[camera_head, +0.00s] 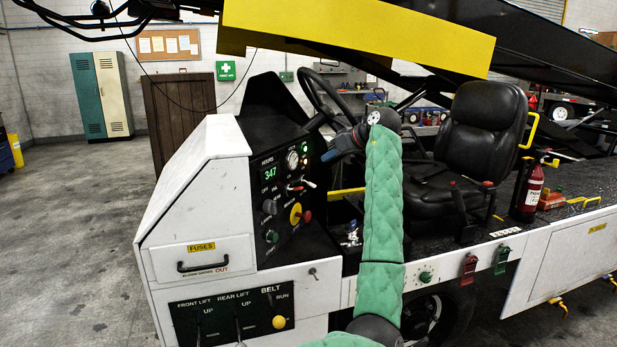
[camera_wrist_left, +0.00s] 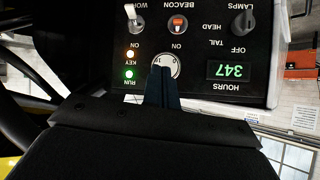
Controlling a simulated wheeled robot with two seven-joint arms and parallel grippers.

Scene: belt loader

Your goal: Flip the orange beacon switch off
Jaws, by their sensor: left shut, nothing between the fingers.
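In the head view the left gripper (camera_head: 329,156) is at the right edge of the black control panel (camera_head: 262,222).
The work toggle (camera_wrist_left: 135,18) and lamps knob (camera_wrist_left: 242,22) flank the beacon switch. A steering wheel (camera_head: 322,92) stands just behind my left gripper, and a black seat (camera_head: 481,122) is to the right. A yellow-knobbed belt lever (camera_head: 279,321) is below the panel.

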